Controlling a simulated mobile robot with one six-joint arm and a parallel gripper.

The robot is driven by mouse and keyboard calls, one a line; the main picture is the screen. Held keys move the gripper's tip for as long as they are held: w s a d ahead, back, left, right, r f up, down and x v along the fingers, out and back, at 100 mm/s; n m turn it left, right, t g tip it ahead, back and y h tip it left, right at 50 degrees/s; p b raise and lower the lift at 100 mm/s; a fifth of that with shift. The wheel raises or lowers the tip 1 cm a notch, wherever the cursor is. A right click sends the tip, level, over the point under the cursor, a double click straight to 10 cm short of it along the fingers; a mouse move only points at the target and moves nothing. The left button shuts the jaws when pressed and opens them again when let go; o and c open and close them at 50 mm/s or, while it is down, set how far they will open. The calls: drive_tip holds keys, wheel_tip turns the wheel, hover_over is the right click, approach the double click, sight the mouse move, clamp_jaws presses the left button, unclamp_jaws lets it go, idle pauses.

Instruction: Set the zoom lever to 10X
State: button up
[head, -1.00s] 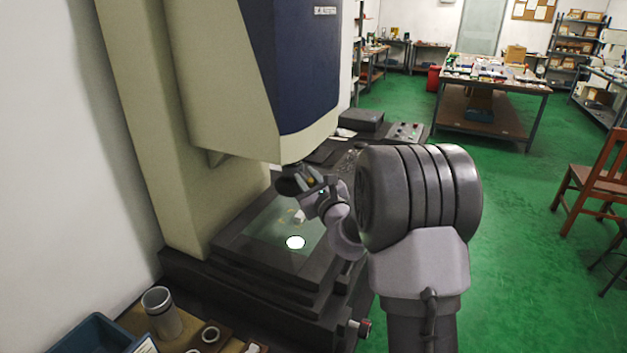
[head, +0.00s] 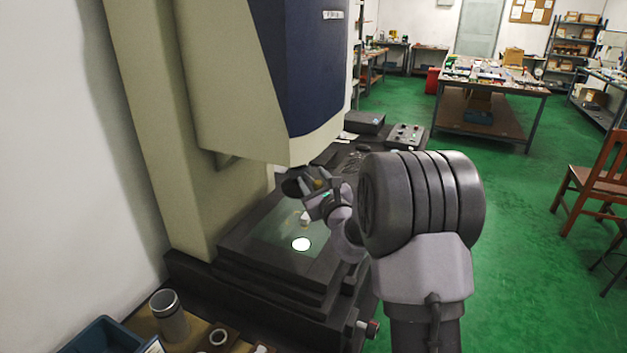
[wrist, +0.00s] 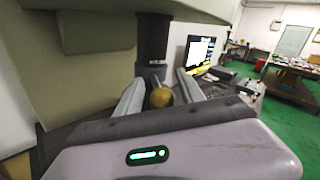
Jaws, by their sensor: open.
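The zoom lever shows as a round brass knob (wrist: 161,97) in the wrist view, in front of the black lens barrel (wrist: 153,40). My gripper (wrist: 160,82) is open, with one grey finger on each side of the knob. I cannot tell whether either finger touches it. In the head view my gripper (head: 314,187) is just below the measuring machine's head (head: 300,70), at the lens. A small yellowish spot of the knob (head: 318,183) shows there between the fingers. The zoom markings are not readable in either view.
Below my gripper is the glass stage (head: 270,232) with a bright light spot (head: 301,244) and a small pale piece (head: 305,218). A metal cup (head: 168,313), a ring (head: 218,337) and a blue bin (head: 100,337) stand at lower left. A control panel (head: 405,135) lies behind.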

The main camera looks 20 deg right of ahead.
drive_tip(key=s+a+p, duration=0.1)
drive_tip(key=s, duration=1.6)
drive_tip(key=shift+s+a+p, duration=0.2)
drive_tip(key=shift+p, duration=0.15)
